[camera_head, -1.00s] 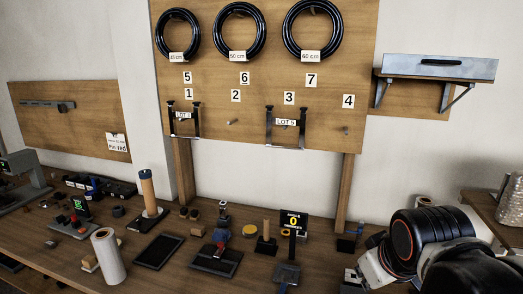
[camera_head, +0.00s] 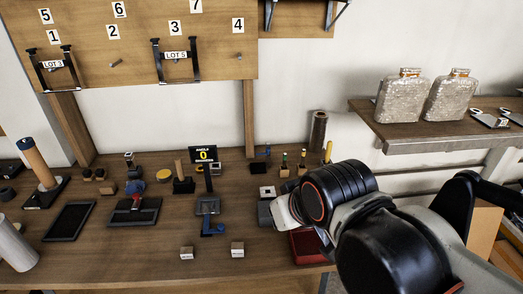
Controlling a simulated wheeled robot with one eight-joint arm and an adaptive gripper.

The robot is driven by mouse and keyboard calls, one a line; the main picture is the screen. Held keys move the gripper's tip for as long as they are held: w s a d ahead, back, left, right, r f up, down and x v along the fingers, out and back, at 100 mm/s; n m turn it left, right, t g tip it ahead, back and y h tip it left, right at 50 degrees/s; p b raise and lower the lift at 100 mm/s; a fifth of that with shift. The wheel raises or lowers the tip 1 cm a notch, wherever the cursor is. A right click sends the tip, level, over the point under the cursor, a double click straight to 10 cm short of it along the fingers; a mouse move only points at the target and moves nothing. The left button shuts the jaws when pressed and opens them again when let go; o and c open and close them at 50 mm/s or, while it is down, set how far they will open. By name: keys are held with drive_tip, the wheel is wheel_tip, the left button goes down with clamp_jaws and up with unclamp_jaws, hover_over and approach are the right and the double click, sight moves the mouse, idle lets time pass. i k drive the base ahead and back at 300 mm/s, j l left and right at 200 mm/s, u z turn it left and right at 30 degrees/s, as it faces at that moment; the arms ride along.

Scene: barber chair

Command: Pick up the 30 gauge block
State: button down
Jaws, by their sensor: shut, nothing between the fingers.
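Two small blocks with pale, marked faces sit near the front edge of the bench: a left block (camera_head: 187,253) and a right block (camera_head: 237,249). They stand apart from each other. Their marks are too small to read, so I cannot tell which, if either, is the 30 gauge block. My arm reaches in from the lower right, its pale link ending near the red tray. The fingers of my gripper do not show. Nothing of my arm touches either small block.
An angle display (camera_head: 204,155) reading 0 stands behind a blue-grey fixture (camera_head: 208,207). A black tray (camera_head: 70,221) lies left. A red tray (camera_head: 306,247) is beside my arm. A shelf (camera_head: 425,138) with wrapped bottles is at right. The bench front is mostly clear.

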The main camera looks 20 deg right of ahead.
sight(186, 253)
drive_tip(key=k+z, duration=0.15)
drive_tip(key=k, duration=0.25)
drive_tip(key=k+l+z, duration=0.15)
drive_tip(key=k, duration=0.3)
drive_tip(key=k+l+z, duration=0.15)
drive_tip(key=k, duration=0.25)
drive_tip(key=z, duration=2.25)
drive_tip(key=k+j+z, duration=0.95)
drive_tip(key=k+j, duration=0.15)
drive_tip(key=k, duration=0.2)
drive_tip(key=k+j, duration=0.3)
drive_tip(key=k, duration=0.2)
drive_tip(key=k+j, duration=0.25)
drive_tip(key=k, duration=0.3)
drive_tip(key=k+j, duration=0.3)
drive_tip(key=k, duration=0.2)
drive_tip(key=k+j, duration=0.25)
drive_tip(key=k, duration=1)
drive_tip(key=j, duration=0.4)
